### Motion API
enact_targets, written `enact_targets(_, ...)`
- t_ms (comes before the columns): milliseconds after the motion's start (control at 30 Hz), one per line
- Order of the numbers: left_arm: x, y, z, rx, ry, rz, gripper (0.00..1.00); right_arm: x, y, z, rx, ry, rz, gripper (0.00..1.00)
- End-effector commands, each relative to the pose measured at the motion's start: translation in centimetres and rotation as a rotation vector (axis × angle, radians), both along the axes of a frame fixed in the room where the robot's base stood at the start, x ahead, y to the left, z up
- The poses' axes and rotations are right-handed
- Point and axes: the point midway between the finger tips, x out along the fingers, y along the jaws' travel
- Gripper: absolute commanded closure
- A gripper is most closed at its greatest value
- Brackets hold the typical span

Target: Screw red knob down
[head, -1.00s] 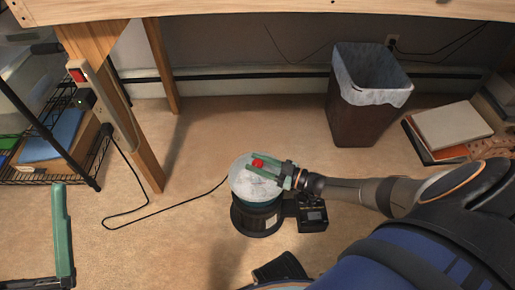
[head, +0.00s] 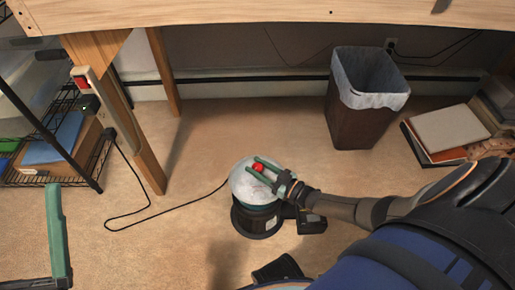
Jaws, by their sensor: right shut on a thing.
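The red knob (head: 258,168) sits on top of a round device with a pale, whitish lid (head: 243,184) and a dark base (head: 257,222) on the floor. My right gripper (head: 261,168) reaches in from the right, its green fingers shut on the red knob from above the lid. The fingers partly hide the knob.
A small black box (head: 311,222) stands beside the device. A black cord (head: 160,213) runs left along the floor to a power strip on the wooden table leg (head: 135,150). A lined bin (head: 362,115) and books (head: 447,130) lie farther back. A wire shelf (head: 50,178) is at left.

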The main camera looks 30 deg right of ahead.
Motion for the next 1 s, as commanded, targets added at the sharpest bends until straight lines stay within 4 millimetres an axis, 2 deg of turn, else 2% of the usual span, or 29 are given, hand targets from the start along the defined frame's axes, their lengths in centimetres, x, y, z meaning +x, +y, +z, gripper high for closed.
enact_targets(33,0.0,0.1,0.8,-0.003,-0.002,0.0,0.16,-0.2,0.1,0.2,0.007,0.005,-0.045,1.0)
enact_targets(300,-0.2,0.3,2.3,-0.018,-0.011,-0.009,0.16,-0.2,0.1,0.1,0.005,0.005,-0.279,1.0)
enact_targets(700,-0.2,0.2,2.6,-0.012,-0.013,-0.014,0.16,-0.1,0.0,-0.1,0.002,0.002,-0.525,1.0)
enact_targets(1000,-0.2,0.2,2.7,-0.013,-0.013,-0.014,0.16,-0.1,-0.1,-0.1,-0.001,0.002,-0.589,1.0)
